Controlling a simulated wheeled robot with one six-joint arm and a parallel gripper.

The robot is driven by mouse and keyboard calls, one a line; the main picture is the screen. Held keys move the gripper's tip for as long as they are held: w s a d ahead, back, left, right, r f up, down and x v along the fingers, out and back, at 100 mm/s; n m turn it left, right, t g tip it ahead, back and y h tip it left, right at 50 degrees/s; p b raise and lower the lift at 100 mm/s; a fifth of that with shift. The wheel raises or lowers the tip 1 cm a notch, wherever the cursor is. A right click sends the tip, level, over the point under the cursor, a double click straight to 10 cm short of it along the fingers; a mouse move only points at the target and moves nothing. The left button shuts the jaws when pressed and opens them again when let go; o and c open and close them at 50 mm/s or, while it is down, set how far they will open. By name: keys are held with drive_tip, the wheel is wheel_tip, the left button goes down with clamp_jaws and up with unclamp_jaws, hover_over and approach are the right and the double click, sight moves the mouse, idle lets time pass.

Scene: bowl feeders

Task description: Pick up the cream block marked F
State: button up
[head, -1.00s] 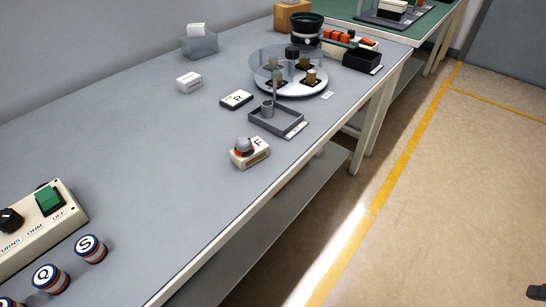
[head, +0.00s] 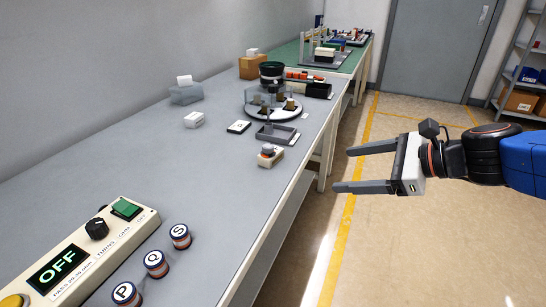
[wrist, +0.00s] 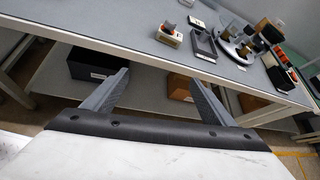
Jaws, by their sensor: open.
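The cream block marked F (head: 270,160) lies on the grey bench near its front edge, with a grey, orange-banded round piece on top. Its letter is too small to read now but showed clearly in the earlier head frame. The block also shows in the wrist view (wrist: 169,38), beyond my fingers at the bench edge. My gripper (head: 342,170) is open and empty. It hangs over the aisle to the right of the bench, apart from the block. In the wrist view my gripper (wrist: 160,78) has its fingers spread in front of the lower shelf.
A grey tray (head: 277,138) and a white-labelled dark block (head: 239,127) lie just behind. A round turntable (head: 287,112) stands farther back. Capped cylinders (head: 156,264) and a control box (head: 100,250) reading OFF are at near left.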

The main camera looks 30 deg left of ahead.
drive_tip(key=w+a+r+m+y, duration=0.1)
drive_tip(key=a+m, duration=0.2)
drive_tip(key=a, duration=0.4)
approach(274, 153)
drive_tip(key=x, duration=0.4)
drive_tip(key=shift+w+a+f, duration=0.1)
drive_tip(key=shift+f, duration=0.4)
drive_tip(key=shift+r+x, duration=0.15)
drive_tip(key=shift+x, duration=1.3)
drive_tip(key=shift+r+x, duration=0.2)
drive_tip(key=shift+x, duration=1.3)
drive_tip(key=shift+a, duration=0.15)
drive_tip(key=c, duration=1.3)
drive_tip(key=shift+o, duration=0.2)
drive_tip(key=shift+r, duration=0.15)
